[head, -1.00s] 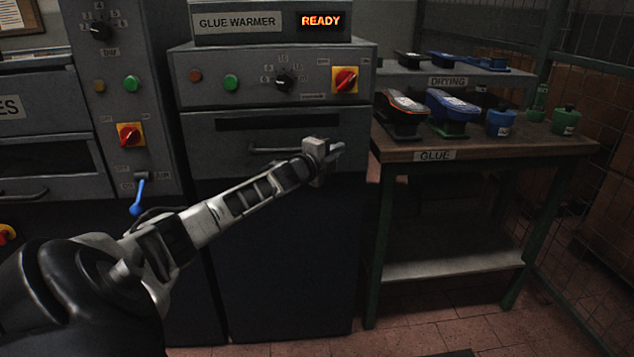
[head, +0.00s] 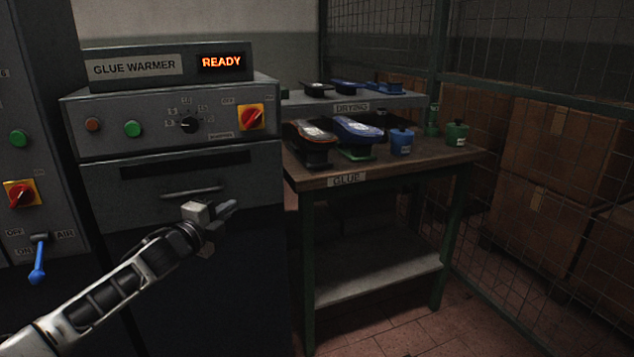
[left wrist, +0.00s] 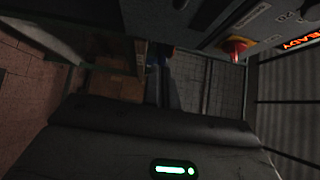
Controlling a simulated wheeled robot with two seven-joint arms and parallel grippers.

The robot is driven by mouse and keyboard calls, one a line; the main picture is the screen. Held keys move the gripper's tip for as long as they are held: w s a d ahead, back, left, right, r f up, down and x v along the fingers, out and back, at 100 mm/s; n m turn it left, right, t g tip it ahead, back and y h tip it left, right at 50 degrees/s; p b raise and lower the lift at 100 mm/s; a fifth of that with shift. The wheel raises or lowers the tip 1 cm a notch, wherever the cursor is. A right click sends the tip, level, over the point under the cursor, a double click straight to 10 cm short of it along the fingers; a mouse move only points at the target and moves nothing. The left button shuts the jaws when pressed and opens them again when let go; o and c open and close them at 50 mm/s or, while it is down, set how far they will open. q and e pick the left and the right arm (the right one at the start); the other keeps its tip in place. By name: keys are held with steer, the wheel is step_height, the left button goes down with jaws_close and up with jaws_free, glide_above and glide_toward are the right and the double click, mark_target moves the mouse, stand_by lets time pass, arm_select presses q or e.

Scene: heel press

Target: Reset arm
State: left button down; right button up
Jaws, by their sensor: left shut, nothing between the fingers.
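My left gripper (head: 226,208) is shut and empty. It is in front of the glue warmer (head: 180,92), near the drawer handle (head: 192,192) in the head view; I cannot tell whether it touches the warmer. The warmer's display (head: 221,62) reads READY, and its red and yellow switch (head: 251,117) is above the gripper. The display also shows at the right edge of the left wrist view (left wrist: 302,41). The gripper's fingers are hard to make out in the wrist view. My right gripper is in neither view.
The glue table (head: 318,182) stands right of the warmer with several shoes, a blue pot (head: 401,141) and green pots (head: 456,133). A drying shelf (head: 410,101) is behind. A blue lever (head: 38,262) is on the left machine. A wire fence (head: 545,200) closes the right side.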

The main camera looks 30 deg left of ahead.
arm_select(q)
steer(key=s+d+f+n+g+h+p, duration=0.1)
steer(key=s+d+f+n+g+p, duration=0.2)
steer(key=d+f, duration=0.5)
steer(key=s+d+f+n+g+h, duration=0.1)
steer(key=s+d+f+n+h, duration=0.15)
steer(key=s+d+f, duration=0.55)
steer(key=s+d+n+g+h+p, duration=0.1)
steer(key=s+d+n, duration=0.3)
steer(key=d, duration=0.7)
steer(key=s+d+n+g+h+p, duration=0.1)
steer(key=s+d+n, duration=0.4)
steer(key=d, duration=0.7)
steer(key=shift+s+r+g+h+p, duration=0.35)
steer(key=shift+s+r+g+p, duration=0.15)
steer(key=shift+s+p, duration=0.2)
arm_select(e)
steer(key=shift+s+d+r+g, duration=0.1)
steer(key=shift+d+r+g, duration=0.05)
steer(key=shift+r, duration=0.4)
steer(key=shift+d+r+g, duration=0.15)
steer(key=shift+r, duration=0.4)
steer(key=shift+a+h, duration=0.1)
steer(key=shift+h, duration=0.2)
